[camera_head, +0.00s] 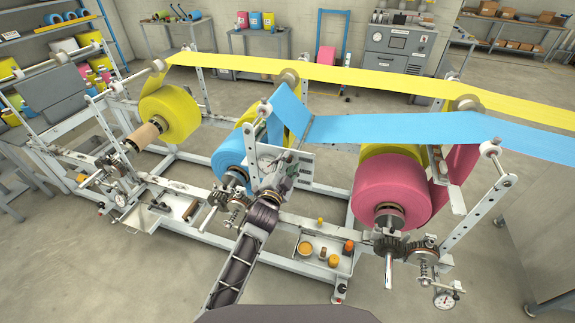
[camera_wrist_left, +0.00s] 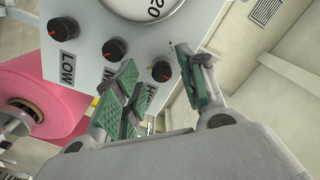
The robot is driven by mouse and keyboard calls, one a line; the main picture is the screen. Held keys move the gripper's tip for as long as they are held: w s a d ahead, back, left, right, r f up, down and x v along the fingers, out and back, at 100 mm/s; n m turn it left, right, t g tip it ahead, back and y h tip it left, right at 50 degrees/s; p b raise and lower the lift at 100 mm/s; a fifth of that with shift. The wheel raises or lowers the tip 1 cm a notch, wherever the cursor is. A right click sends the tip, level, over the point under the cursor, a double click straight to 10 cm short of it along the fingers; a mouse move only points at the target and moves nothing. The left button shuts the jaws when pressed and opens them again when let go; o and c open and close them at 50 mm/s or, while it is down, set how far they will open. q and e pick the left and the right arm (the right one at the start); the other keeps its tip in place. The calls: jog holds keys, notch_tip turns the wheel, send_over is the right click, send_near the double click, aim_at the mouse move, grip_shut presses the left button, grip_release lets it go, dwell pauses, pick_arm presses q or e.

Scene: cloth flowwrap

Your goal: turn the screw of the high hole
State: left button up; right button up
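In the left wrist view a grey panel carries three black screw knobs with red marks: one by the LOW label (camera_wrist_left: 59,29), a middle one (camera_wrist_left: 114,49), and the high one (camera_wrist_left: 161,71) beside a label starting with H. My left gripper (camera_wrist_left: 158,60) is open, its green-padded fingers on either side of the high knob. I cannot tell whether they touch it. Part of the H label is hidden behind a finger. In the head view my left gripper (camera_head: 284,172) is at the small grey panel (camera_head: 304,166), below the blue web. My right gripper is out of view.
A round dial (camera_wrist_left: 145,6) sits above the knobs. A pink roll (camera_head: 392,190) stands to the right, a blue web (camera_head: 400,129) runs just above, and a blue roll (camera_head: 228,158) is to the left. A parts tray (camera_head: 318,262) lies in front.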

pick_arm(q)
jog(key=shift+a, duration=0.15)
jog(key=v, duration=1.2)
dwell(0.7)
jog(key=shift+r, duration=0.1)
dwell(0.4)
